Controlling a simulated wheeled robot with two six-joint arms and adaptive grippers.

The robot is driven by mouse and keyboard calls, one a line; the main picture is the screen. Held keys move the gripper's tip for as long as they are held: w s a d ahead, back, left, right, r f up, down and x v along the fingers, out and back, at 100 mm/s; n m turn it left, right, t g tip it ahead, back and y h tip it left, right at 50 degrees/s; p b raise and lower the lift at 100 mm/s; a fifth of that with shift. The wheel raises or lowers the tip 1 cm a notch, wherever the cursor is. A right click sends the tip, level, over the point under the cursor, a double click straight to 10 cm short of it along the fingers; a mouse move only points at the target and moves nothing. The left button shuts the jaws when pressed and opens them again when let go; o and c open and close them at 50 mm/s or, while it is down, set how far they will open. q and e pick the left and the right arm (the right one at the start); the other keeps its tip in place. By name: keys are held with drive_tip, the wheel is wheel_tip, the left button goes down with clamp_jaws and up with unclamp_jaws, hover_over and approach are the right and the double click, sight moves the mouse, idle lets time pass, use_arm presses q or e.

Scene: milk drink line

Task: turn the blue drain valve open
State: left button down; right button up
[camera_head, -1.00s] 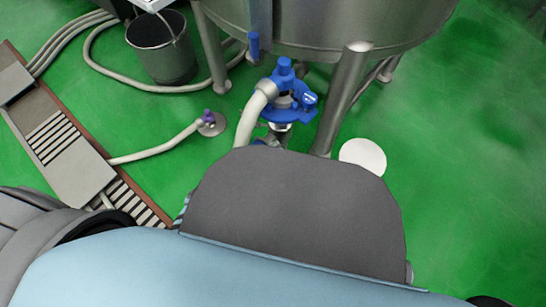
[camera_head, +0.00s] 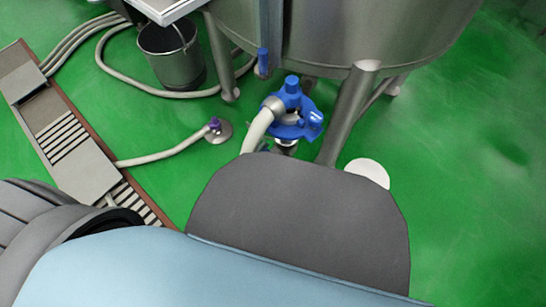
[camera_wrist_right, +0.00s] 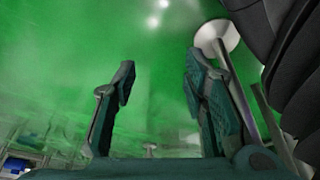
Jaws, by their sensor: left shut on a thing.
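The blue drain valve (camera_head: 294,115) sits low under the steel tank (camera_head: 340,30), with a pale hose (camera_head: 257,132) joined to its left side. My left gripper (camera_head: 285,147) is mostly hidden behind my own grey arm part. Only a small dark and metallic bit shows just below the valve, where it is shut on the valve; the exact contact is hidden. My right gripper (camera_wrist_right: 160,80) shows in the right wrist view, with its two dark teal fingers apart and nothing between them.
A steel bucket (camera_head: 172,60) stands at the upper left beside coiled hoses. A floor drain channel (camera_head: 75,150) runs along the left. Tank legs (camera_head: 348,115) stand close to the valve. A white disc (camera_head: 370,172) lies at right. Green floor (camera_head: 470,180) is open farther right.

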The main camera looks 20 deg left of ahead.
use_arm(q)
drive_tip(key=n, duration=0.1)
drive_tip(key=n+y, duration=0.1)
drive_tip(key=shift+w+a+n+t, duration=0.15)
drive_tip(key=shift+a+n+t, duration=0.15)
drive_tip(key=shift+a+t, duration=0.1)
drive_tip(key=shift+a+n+y, duration=0.2)
drive_tip(key=shift+n+y, duration=0.2)
drive_tip(key=shift+n, duration=0.2)
use_arm(e)
drive_tip(key=shift+f, duration=0.3)
drive_tip(key=shift+s, duration=0.1)
drive_tip(key=shift+s+f, duration=0.1)
use_arm(q)
drive_tip(key=c, duration=1.2)
unclamp_jaws()
drive_tip(key=shift+o, duration=0.2)
use_arm(e)
drive_tip(key=shift+s, duration=0.25)
use_arm(q)
drive_tip(key=shift+w, duration=0.1)
